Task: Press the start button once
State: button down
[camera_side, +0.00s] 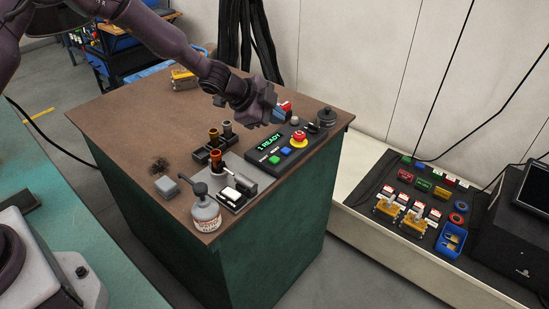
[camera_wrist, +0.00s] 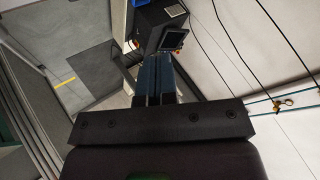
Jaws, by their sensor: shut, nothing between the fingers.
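The control box (camera_side: 262,158) lies on the brown bench top, its green display reading "1 READY". A green button (camera_side: 274,159) and a blue button (camera_side: 286,151) sit on its front part, with a red mushroom button on a yellow base (camera_side: 299,138) to their right. The small labels are too small to read, so which button is start is not legible. My gripper (camera_side: 277,114) is above and behind the box, apart from the buttons. In the wrist view my gripper (camera_wrist: 153,68) has its two dark blue fingers together, empty. No button shows there.
A low side bench (camera_side: 365,240) stands right. The bench's left part is mostly clear.

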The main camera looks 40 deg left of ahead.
aim_at(274, 160)
jog(key=shift+f, duration=0.15)
jog(key=shift+f, duration=4.3)
jog(key=shift+f, duration=0.4)
jog(key=shift+f, duration=0.5)
jog(key=shift+r, duration=0.9)
jog(key=shift+r, duration=0.1)
